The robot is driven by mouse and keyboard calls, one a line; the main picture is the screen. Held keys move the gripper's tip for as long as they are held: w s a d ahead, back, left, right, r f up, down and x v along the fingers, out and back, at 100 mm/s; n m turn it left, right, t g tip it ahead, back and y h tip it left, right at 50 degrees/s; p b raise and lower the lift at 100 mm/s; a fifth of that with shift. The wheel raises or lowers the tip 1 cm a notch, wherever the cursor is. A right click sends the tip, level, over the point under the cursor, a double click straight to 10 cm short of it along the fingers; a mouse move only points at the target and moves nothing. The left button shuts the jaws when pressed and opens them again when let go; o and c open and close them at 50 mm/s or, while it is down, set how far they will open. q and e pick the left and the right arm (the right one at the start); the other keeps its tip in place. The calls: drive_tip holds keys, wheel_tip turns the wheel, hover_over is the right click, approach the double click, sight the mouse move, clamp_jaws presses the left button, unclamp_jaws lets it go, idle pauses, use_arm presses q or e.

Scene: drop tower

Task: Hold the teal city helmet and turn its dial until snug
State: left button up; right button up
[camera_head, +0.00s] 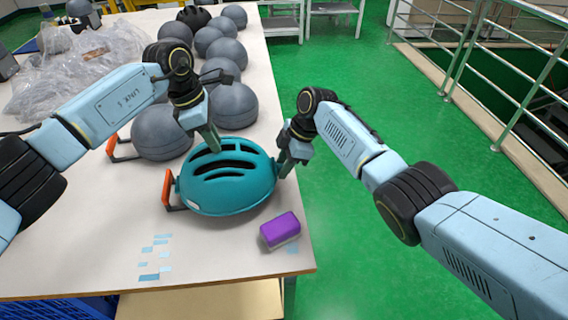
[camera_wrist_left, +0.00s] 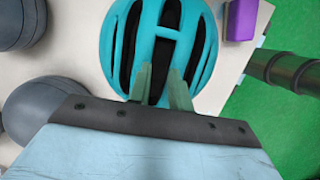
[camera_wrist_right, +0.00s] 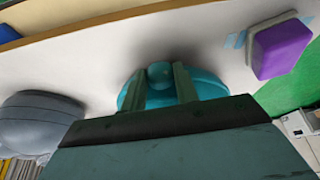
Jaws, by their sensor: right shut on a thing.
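The teal helmet (camera_head: 226,180) sits dome up near the table's right edge, with dark vents and an orange-and-black piece at its left side. It fills the top of the left wrist view (camera_wrist_left: 128,45). My left gripper (camera_head: 213,146) is at the helmet's far upper side; its two fingers (camera_wrist_left: 163,88) are apart over the shell, and I cannot tell if they touch it. My right gripper (camera_head: 286,170) is at the helmet's right end. In the right wrist view its fingers (camera_wrist_right: 160,82) flank the small round teal dial (camera_wrist_right: 159,71) and are shut on it.
A purple block (camera_head: 280,230) lies in front of the helmet by the table's right edge. Several grey domes (camera_head: 162,135) stand behind and left. Clear plastic wrap (camera_head: 75,70) covers the far left. The table's front (camera_head: 100,240) is mostly clear, with small blue tape pieces (camera_head: 154,257).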

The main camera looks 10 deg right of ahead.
drive_tip(key=shift+w+d+g, duration=0.15)
drive_tip(key=shift+w+g, duration=0.15)
drive_tip(key=shift+s+f+g, duration=0.1)
drive_tip(key=shift+s+g, duration=0.15)
drive_tip(key=shift+g, duration=0.15)
drive_tip(key=o, duration=1)
drive_tip(key=shift+r, duration=0.2)
drive_tip(key=shift+w+d+r, duration=0.15)
drive_tip(key=shift+r, duration=0.35)
drive_tip(key=v, duration=1)
drive_tip(key=shift+d+r, duration=0.1)
drive_tip(key=shift+r, duration=0.3)
